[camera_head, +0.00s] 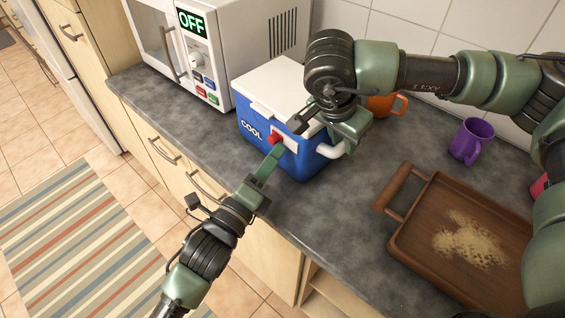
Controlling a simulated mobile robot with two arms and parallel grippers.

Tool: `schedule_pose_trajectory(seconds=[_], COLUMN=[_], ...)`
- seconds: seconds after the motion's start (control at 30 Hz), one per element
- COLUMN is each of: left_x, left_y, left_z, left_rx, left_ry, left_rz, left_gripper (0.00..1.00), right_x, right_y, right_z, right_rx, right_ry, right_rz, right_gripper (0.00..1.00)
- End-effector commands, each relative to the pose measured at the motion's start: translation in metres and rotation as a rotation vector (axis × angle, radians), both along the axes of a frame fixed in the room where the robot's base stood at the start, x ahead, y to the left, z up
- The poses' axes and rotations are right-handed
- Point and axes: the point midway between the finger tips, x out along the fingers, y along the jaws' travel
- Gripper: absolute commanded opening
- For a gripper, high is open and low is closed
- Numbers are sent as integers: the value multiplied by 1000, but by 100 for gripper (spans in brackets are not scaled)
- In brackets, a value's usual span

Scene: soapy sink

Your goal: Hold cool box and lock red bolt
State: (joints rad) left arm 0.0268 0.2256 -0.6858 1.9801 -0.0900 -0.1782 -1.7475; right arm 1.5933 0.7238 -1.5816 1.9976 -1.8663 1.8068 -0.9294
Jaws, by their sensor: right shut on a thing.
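The cool box (257,117) is blue with a white lid and stands on the grey counter with its lid down. The red bolt (275,138) is on its front, beside a white plate. My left gripper (273,155) reaches up from below, with its tip right by the red bolt. I cannot tell whether it touches the bolt, or how far its fingers are apart. My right gripper (318,121) is over the right side of the cool box and is shut on it. The gripper and wrist hide part of the lid and that side.
A white microwave (217,50) showing OFF stands just left of the box. An orange mug (381,104) is behind my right gripper, and a purple mug (471,141) is at the right. A brown tray (397,240) with crumbs lies at the front right.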

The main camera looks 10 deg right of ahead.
Motion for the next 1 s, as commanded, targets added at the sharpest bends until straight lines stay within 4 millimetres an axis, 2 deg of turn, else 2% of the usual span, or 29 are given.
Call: schedule_pose_trajectory(seconds=[0.17, 0.27, 0.4, 0.7, 0.8, 1.0], left_x=[-1, -8, -28, -80, -92, -103], left_y=[0, -6, -22, 23, 32, 42], left_z=[-1, -6, -20, -28, -29, -29], left_rx=[0, -1, -3, 3, 2, 0], left_ry=[-1, 1, 6, 4, 4, 1], left_rz=[4, 3, 1, 1, 1, 0], left_gripper=[0, 0, 0, 0, 0, 0], right_x=[-1, -1, -1, -1, -1, -1], right_y=[-2, -2, -2, -2, -1, -1], right_z=[-1, -1, -1, -1, -1, -1], right_rx=[-7, -7, -5, -5, -4, -2], right_ry=[6, 6, 6, 5, 4, 3], right_rz=[-3, -3, -2, -2, -1, -1], right_gripper=[0, 0, 0, 0, 0, 0])
